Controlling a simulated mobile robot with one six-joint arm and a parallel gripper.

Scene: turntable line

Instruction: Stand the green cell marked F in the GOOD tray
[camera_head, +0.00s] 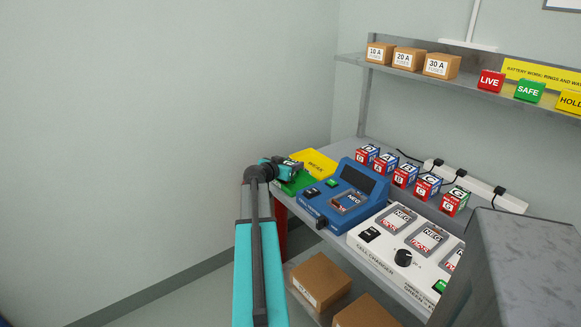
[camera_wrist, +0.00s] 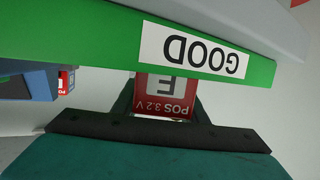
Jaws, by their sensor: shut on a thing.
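My gripper (camera_wrist: 165,100) is shut on a cell marked F (camera_wrist: 160,108). The cell shows a red band lettered POS 3.2 V and a grey panel with the letter; no green shows on it in this view. The green GOOD tray (camera_wrist: 110,50) crosses the wrist view, its white label upside down, and its wall covers part of the cell. I cannot tell whether the cell touches the tray floor. In the head view my gripper (camera_head: 285,166) is over the green tray (camera_head: 288,186) at the far left of the bench, and the cell is too small to make out.
A yellow tray (camera_head: 318,160) lies just behind the green one. A blue tester (camera_head: 366,186) stands close to the right. Several lettered cells (camera_head: 404,176) stand in a row behind it. A white cell charger (camera_head: 378,254) is farther right. The wall at left is clear.

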